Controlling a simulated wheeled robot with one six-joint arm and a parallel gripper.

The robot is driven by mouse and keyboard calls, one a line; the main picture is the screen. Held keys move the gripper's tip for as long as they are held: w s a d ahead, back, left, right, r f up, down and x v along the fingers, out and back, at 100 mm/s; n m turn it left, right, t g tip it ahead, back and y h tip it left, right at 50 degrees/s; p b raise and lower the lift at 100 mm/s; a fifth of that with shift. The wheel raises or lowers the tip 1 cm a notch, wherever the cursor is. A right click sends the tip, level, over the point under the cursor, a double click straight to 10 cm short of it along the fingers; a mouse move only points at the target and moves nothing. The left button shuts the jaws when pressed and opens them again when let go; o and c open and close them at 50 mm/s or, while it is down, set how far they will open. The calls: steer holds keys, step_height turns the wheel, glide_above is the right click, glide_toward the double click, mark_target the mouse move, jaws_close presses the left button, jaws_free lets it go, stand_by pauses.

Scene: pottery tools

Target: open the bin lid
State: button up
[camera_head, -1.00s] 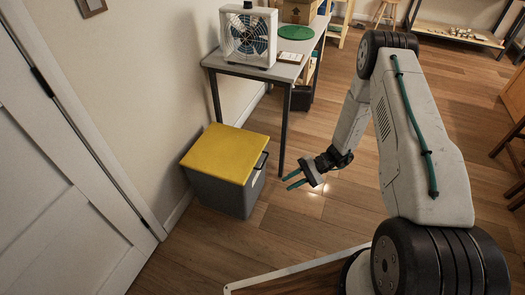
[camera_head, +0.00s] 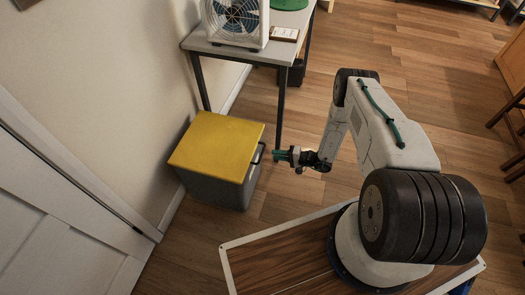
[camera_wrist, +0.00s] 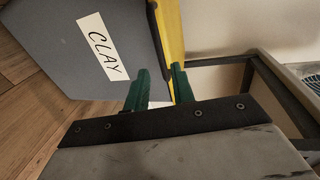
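The bin has a grey body (camera_head: 213,190) and a flat yellow lid (camera_head: 215,146), which lies closed on top. A dark handle (camera_head: 258,153) is on the lid's right-hand side. My gripper (camera_head: 276,155) is just right of the handle, pointing at it, with a small gap apparent. In the wrist view, the two green fingers of my gripper (camera_wrist: 160,80) are apart with nothing held between them. Ahead of them are the grey body with its CLAY label (camera_wrist: 102,47), the dark handle (camera_wrist: 157,30) and the yellow lid edge (camera_wrist: 173,35).
A table (camera_head: 270,52) with a fan (camera_head: 237,18) stands behind the bin; its front leg (camera_head: 280,105) is close to my gripper. A wall (camera_head: 110,80) and white door (camera_head: 60,210) are on the left. The wooden floor (camera_head: 235,225) in front of the bin is clear.

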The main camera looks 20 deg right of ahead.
mark_target(262, 153)
steer(key=x, duration=0.8)
steer(key=shift+s+a+r, duration=0.1)
jaws_close()
